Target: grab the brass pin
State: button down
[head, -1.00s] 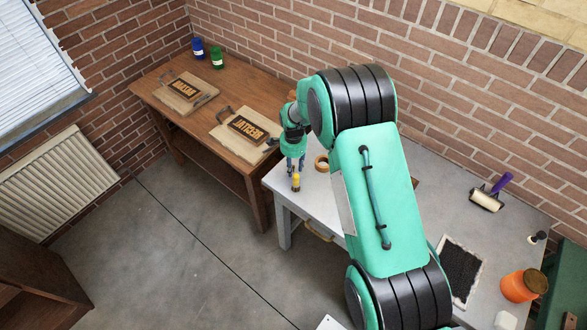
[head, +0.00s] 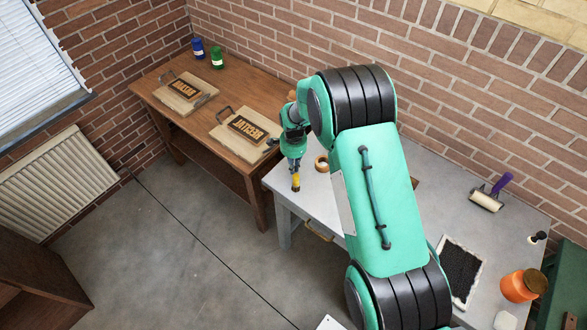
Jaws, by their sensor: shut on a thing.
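The brass pin (head: 296,182) shows as a small yellow upright piece near the left end of the grey table (head: 410,212). My gripper (head: 295,176) points down over it and is shut on its upper part. The gripper's fingers hide the top of the pin. I cannot tell whether the pin's foot touches the table.
A tape roll (head: 322,163) lies just right of my gripper. The wooden bench (head: 236,98) behind holds two letter blocks on boards (head: 247,128). A roller (head: 487,198), a black inked slab (head: 460,270) and an orange jar (head: 518,287) are on the right.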

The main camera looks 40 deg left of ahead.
jog(key=shift+r, duration=0.15)
jog(key=shift+r, duration=4.9)
